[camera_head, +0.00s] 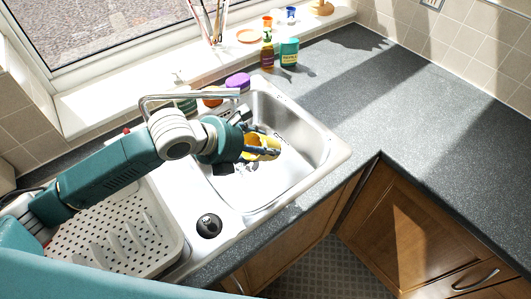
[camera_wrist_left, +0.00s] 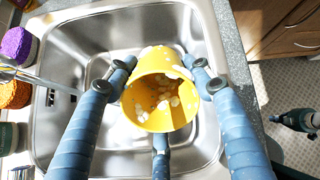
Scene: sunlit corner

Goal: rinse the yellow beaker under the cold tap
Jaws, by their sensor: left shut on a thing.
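The yellow beaker (camera_head: 264,146) is held over the sink basin (camera_head: 312,148) by my left gripper (camera_head: 262,142). In the left wrist view the beaker (camera_wrist_left: 160,98) lies between the left gripper's fingers (camera_wrist_left: 165,85), its mouth facing the camera. Pale and brownish spots show inside it; I cannot tell if they are residue or light. The metal tap spout (camera_head: 190,96) reaches over the basin's back left. It also shows in the left wrist view (camera_wrist_left: 42,82), apart from the beaker. The tap handles are mostly hidden by my left arm. A dark part that looks like my right gripper (camera_wrist_left: 298,122) is at the right edge, its fingers unclear.
A white draining rack (camera_head: 115,235) stands left of the basin. A black round plug (camera_head: 208,225) sits on the sink ledge. A purple scrubber (camera_head: 238,80), a brown bottle (camera_head: 267,52) and a green tub (camera_head: 289,52) stand behind. The right worktop (camera_head: 420,120) is clear.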

